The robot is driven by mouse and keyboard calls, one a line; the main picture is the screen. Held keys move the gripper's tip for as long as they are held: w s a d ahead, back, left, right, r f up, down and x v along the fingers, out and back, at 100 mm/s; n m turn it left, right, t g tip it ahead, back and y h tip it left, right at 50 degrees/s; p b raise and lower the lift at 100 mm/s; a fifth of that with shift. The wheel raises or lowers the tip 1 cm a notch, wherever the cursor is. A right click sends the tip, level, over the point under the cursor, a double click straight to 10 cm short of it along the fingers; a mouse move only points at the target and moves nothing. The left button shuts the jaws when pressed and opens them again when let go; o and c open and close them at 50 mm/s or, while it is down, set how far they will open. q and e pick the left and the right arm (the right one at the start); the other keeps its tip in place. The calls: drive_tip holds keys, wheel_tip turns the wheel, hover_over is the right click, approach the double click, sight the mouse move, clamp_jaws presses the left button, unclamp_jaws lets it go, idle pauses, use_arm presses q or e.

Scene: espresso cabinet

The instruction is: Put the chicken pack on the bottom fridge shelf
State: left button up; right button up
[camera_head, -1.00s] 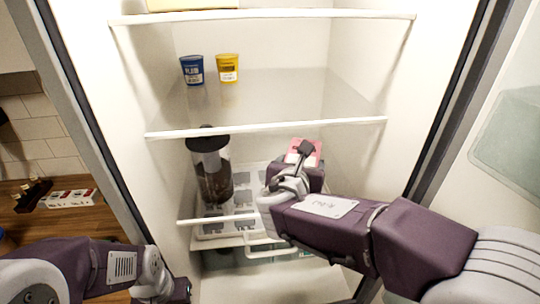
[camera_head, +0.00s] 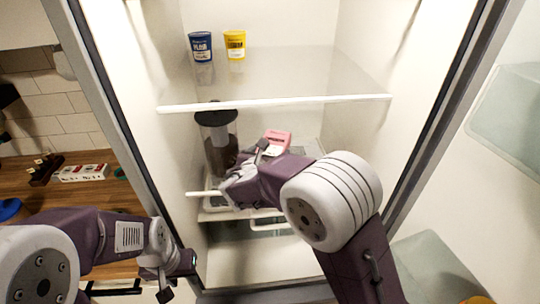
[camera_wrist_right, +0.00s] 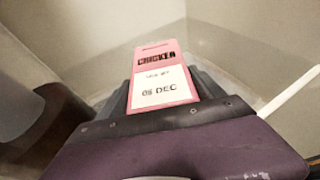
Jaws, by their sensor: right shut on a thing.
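The pink chicken pack (camera_head: 277,138) with a white label is inside the fridge, at the lower shelf area, just beyond my right gripper (camera_head: 262,152). In the right wrist view the chicken pack (camera_wrist_right: 160,78) sits between the fingers of my right gripper, which is shut on it. Whether the pack touches the shelf is hidden by the gripper and arm. The bottom fridge shelf (camera_head: 205,193) shows its white front edge at left; my right arm covers much of it. My left gripper (camera_head: 178,275) is low at the left, outside the fridge; its fingers are not clear.
A dark-filled clear container (camera_head: 219,145) stands left of the pack on the lower shelf. Blue (camera_head: 200,46) and yellow (camera_head: 235,44) cups stand on the shelf above, whose white edge (camera_head: 275,103) is over my right arm. A wooden counter (camera_head: 90,195) is at left.

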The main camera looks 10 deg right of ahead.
drive_tip(key=shift+w+a+f, duration=0.1)
drive_tip(key=shift+f, duration=0.4)
drive_tip(key=shift+f, duration=0.1)
drive_tip(key=o, duration=1.9)
drive_tip(key=shift+f, duration=0.1)
drive_tip(key=shift+r, duration=0.4)
drive_tip(key=v, duration=0.8)
drive_tip(key=b+v, duration=0.1)
drive_tip(key=v, duration=0.3)
drive_tip(key=shift+f, duration=0.25)
